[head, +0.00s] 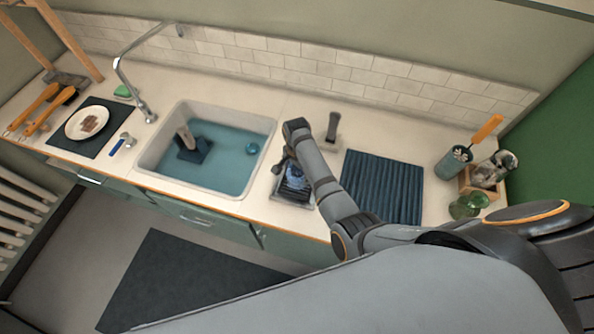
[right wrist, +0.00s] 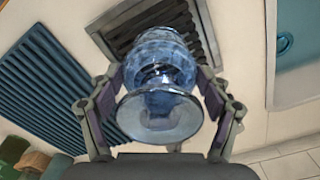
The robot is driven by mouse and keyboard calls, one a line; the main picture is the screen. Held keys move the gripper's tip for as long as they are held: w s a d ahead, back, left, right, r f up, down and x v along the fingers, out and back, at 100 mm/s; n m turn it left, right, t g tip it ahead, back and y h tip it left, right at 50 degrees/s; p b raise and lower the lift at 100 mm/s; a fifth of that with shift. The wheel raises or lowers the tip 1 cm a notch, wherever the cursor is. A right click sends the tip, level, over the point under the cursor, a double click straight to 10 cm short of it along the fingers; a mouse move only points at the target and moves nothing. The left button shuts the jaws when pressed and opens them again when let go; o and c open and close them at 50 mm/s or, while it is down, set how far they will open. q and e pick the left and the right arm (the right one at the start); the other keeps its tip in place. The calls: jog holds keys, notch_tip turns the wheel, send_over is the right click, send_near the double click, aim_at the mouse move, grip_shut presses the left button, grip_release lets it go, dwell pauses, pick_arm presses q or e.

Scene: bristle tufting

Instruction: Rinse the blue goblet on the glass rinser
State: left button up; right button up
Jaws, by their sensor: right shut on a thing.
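The blue goblet (right wrist: 160,60) is clear blue glass, held upside down between the fingers of my right gripper (right wrist: 163,82). Its round foot faces the wrist camera and its bowl points down toward the glass rinser (right wrist: 121,42), a tray with a dark slatted grate. In the head view the right gripper (head: 285,164) is over the rinser (head: 293,201), and the goblet (head: 295,181) shows partly below my arm. I cannot tell whether the rim touches the grate. My left gripper is out of view.
A sink (head: 226,175) with bluish water lies left of the rinser, and a dark blue ribbed mat (head: 385,188) lies to its right. A dark upright handle (head: 332,127) stands behind. Green glassware (head: 468,205) and a brush holder (head: 453,163) stand farther right.

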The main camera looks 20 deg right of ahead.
jog(key=shift+f, duration=0.2)
dwell(0.3)
jog(key=shift+s+f+b, duration=0.1)
jog(key=shift+f+b, duration=0.35)
jog(key=shift+f, duration=0.1)
dwell(1.3)
notch_tip(320, 180, up, 5)
jog(key=p, duration=0.5)
jog(key=shift+r, duration=1.1)
